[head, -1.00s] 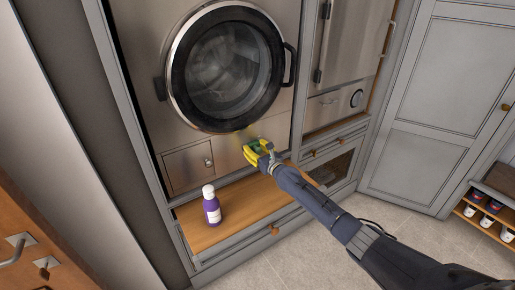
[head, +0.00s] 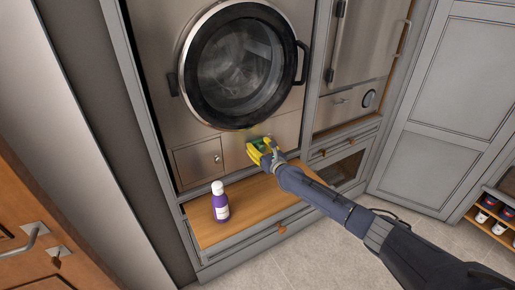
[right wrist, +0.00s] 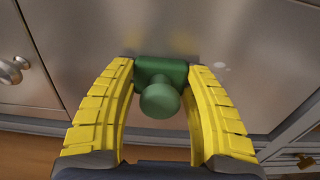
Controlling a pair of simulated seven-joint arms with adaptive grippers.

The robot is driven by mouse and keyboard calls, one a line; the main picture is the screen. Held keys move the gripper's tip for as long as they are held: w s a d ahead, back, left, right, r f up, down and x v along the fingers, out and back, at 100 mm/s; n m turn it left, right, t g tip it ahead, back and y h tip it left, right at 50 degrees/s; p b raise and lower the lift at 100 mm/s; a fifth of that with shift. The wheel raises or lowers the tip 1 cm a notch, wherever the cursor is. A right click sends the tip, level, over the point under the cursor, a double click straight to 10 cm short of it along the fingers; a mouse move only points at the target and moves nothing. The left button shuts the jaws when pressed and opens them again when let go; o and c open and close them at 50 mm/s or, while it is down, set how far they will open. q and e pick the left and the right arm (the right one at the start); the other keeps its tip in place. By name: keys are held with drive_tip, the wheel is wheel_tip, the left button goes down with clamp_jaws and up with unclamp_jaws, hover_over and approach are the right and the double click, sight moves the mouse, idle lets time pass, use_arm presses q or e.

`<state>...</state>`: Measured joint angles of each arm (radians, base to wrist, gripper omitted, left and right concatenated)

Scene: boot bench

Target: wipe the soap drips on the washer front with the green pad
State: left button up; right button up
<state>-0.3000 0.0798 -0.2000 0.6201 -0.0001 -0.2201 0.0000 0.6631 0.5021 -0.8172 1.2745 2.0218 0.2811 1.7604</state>
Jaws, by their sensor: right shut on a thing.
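My right gripper (head: 262,148) is shut on the green pad (right wrist: 160,98), held by its round knob between the yellow fingers. The pad is at the lower steel panel of the washer front (head: 285,132), below the round door. In the right wrist view the pad's far edge is at or very near the steel; I cannot tell whether it touches. A small pale spot, likely a soap drip (right wrist: 221,67), shows on the steel right of the pad. Faint yellowish patches above the pad may be reflections or drips. My left gripper is out of view.
A purple bottle with a white cap (head: 220,203) stands on the wooden bench top (head: 205,232), left of my right arm. The washer's door handle (head: 302,63) juts out above. A small panel with a knob (head: 199,162) is left of the pad.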

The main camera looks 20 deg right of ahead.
sight(270, 137)
drive_tip(key=shift+w+d, duration=0.25)
drive_tip(key=shift+d, duration=0.6)
drive_tip(key=shift+w+d, duration=0.3)
drive_tip(key=shift+d, duration=0.6)
drive_tip(key=shift+w+d, duration=0.25)
drive_tip(key=shift+d, duration=0.6)
drive_tip(key=shift+w+d, duration=0.25)
drive_tip(key=shift+d, duration=1.05)
drive_tip(key=shift+w, duration=0.1)
drive_tip(key=shift+a, duration=0.15)
drive_tip(key=shift+s+a, duration=0.3)
drive_tip(key=shift+a, duration=0.6)
drive_tip(key=shift+a+r, duration=0.15)
drive_tip(key=shift+a, duration=0.4)
drive_tip(key=shift+s+a, duration=0.3)
drive_tip(key=shift+a, duration=0.25)
drive_tip(key=shift+s+a+f, duration=0.1)
drive_tip(key=shift+s+a, duration=0.2)
drive_tip(key=shift+a, duration=0.6)
drive_tip(key=shift+s+a+f, duration=0.1)
drive_tip(key=shift+s+a, duration=0.2)
drive_tip(key=shift+a, duration=0.6)
